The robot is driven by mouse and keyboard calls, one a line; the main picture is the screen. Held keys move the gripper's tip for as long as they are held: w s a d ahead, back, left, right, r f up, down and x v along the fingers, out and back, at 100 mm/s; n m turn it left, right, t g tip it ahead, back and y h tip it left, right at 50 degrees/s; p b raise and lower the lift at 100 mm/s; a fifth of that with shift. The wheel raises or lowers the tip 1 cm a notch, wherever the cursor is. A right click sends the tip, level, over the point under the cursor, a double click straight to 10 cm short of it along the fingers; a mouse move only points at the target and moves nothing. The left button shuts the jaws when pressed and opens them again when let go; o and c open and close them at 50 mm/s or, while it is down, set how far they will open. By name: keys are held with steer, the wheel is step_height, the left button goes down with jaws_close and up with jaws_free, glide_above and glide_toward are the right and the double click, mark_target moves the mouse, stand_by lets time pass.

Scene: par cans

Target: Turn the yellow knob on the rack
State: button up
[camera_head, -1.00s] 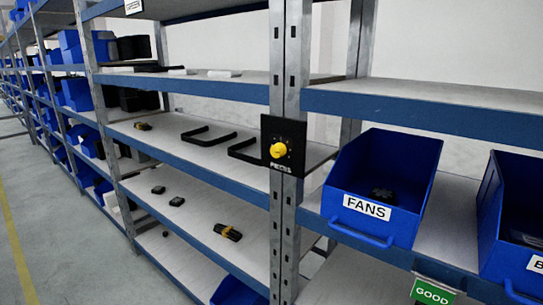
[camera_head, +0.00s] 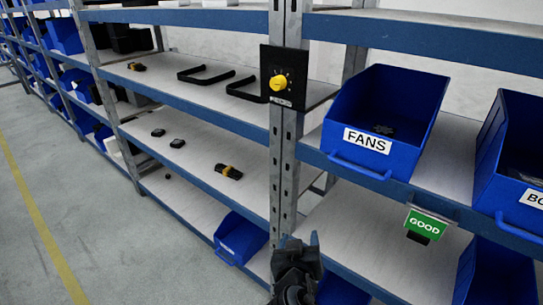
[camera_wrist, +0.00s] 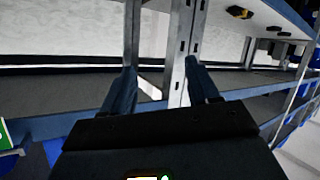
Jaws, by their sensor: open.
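The yellow knob (camera_head: 279,83) sits on a black square panel (camera_head: 283,60) fixed to the grey rack upright (camera_head: 284,160) in the head view. White marks ring the knob. My gripper (camera_head: 300,241) is at the bottom of the head view, well below the knob and in front of the same upright. In the wrist view my gripper (camera_wrist: 160,90) shows its two blue fingers apart with nothing held between them. An upright stands beyond the fingers there. The knob is not in the wrist view.
A blue bin labelled FANS (camera_head: 385,120) stands right of the upright, with another blue bin (camera_head: 520,170) beyond it. A green GOOD tag (camera_head: 426,225) hangs below. Black handles (camera_head: 215,76) lie on the left shelf. The floor (camera_head: 70,180) at left is clear.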

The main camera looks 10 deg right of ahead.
steer(key=w+a+r+m+h, duration=0.3)
steer(key=w+a+r+h, duration=0.15)
steer(key=w+r, duration=0.75)
steer(key=m+h, duration=0.4)
steer(key=m, duration=0.2)
glide_toward(275, 85)
steer(key=w, duration=0.1)
steer(key=x, duration=0.4)
steer(key=p+x, duration=0.1)
steer(key=x, duration=0.2)
steer(key=shift+d, duration=0.5)
steer(key=shift+c, duration=0.2)
steer(key=c, duration=1)
